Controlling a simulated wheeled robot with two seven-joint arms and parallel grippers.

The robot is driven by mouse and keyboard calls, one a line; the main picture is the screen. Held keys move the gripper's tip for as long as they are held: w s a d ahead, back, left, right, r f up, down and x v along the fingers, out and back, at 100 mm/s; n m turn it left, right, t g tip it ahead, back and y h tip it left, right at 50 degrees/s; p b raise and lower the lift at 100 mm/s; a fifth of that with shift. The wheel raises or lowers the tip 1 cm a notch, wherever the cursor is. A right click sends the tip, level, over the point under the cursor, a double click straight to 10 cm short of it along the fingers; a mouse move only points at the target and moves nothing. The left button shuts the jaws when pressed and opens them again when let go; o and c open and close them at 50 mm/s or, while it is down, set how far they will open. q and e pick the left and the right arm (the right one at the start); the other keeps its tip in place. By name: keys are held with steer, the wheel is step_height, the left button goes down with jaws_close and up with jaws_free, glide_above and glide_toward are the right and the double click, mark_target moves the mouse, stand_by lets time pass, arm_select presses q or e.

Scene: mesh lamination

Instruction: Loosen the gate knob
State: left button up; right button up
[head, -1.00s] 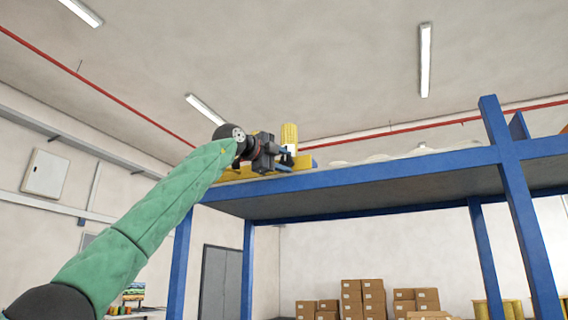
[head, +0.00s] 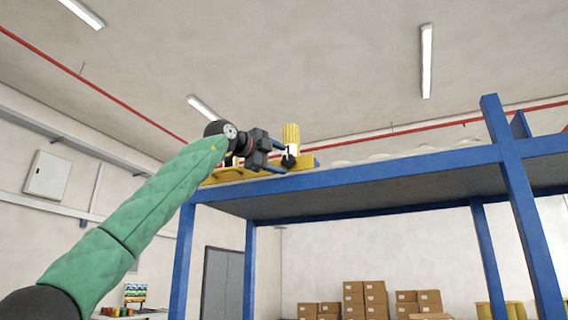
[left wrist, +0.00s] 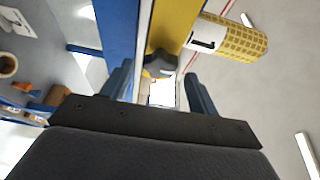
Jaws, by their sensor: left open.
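The gate knob is a dark knob (head: 289,157) beside a yellow ribbed cylinder (head: 291,137) on the blue raised frame. In the left wrist view the dark knob (left wrist: 161,63) sits on a yellow part, just beyond my fingertips and roughly centred between them. My left gripper (head: 281,157) is open, its two blue fingers pointing at the knob from the left. In the left wrist view the left gripper (left wrist: 160,82) shows an empty gap between the fingers. I cannot tell whether a finger touches the knob. My right gripper is not in view.
The blue frame (head: 350,178) runs right from my gripper, with posts below it. Yellow parts (head: 230,173) lie along its edge under my left gripper. Pale rounded shapes (head: 430,149) lie on top. Cardboard boxes (head: 365,297) stand far behind.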

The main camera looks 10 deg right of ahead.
arm_select(q)
steer(key=b+v, duration=0.1)
steer(key=v, duration=0.4)
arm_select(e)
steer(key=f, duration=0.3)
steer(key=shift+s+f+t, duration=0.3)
arm_select(q)
steer(key=shift+w, duration=0.1)
